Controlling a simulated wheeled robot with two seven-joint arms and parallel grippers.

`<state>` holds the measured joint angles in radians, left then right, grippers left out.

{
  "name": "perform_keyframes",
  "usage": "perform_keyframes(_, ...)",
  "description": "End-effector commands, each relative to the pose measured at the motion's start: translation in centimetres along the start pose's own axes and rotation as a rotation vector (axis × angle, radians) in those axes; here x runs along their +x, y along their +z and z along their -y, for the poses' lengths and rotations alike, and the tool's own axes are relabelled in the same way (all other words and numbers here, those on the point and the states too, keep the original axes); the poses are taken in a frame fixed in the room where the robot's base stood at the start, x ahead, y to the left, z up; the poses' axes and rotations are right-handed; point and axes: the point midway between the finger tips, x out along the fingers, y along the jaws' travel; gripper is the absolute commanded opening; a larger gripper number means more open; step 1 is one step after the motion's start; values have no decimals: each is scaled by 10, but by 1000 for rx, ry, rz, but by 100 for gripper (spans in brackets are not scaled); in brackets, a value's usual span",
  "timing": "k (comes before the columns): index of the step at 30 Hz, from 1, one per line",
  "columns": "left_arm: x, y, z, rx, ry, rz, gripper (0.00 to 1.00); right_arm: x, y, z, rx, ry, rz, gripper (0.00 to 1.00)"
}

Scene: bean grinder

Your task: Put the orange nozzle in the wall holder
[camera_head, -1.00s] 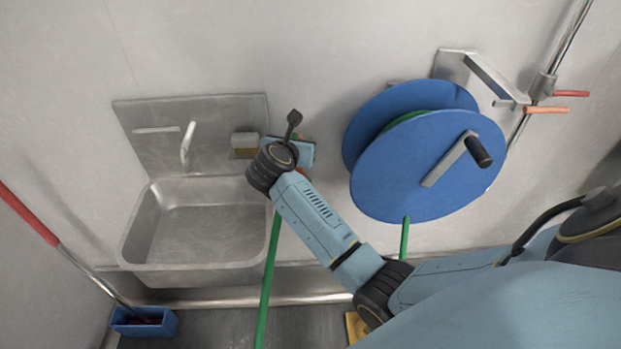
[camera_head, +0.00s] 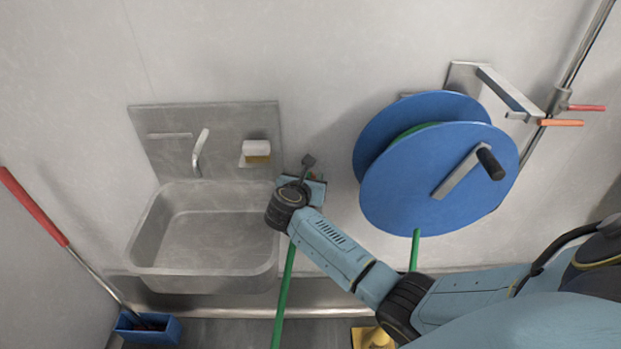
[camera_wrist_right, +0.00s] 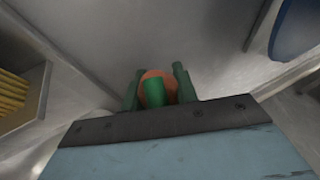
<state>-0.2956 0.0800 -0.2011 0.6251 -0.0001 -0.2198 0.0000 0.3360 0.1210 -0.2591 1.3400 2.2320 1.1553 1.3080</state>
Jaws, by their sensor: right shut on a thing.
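The orange nozzle (camera_wrist_right: 158,82) is between the two fingers of my right gripper (camera_wrist_right: 160,85) in the right wrist view, with the green hose end pointing toward the camera. In the head view my right gripper (camera_head: 316,190) is in front of the wall, right of the sink and below the small box on the wall. It is shut on the nozzle, which the wrist and gripper mostly hide there. The green hose (camera_head: 283,300) hangs down from it. I cannot make out a wall holder for the nozzle with certainty. My left gripper is not in view.
A steel sink (camera_head: 205,235) stands to the left, with a white and yellow box (camera_head: 256,152) on the wall. A blue hose reel (camera_head: 435,185) on a bracket is to the right. A red-handled tool (camera_head: 35,205) leans at far left in a blue bin (camera_head: 160,333).

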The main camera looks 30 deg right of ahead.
Motion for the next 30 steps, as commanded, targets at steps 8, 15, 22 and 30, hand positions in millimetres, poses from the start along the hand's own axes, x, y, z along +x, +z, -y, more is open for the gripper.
perform_keyframes(8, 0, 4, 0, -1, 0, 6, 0, 0, -1, 0, -1, 0, -1, 51)
perform_keyframes(15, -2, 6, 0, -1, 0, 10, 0, -1, 2, 0, -1, 0, 0, 51)
perform_keyframes(22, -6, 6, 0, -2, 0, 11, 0, -32, 1, -1, 3, 3, -5, 51)
perform_keyframes(30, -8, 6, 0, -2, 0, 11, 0, -90, 1, 0, 2, 2, -4, 51)
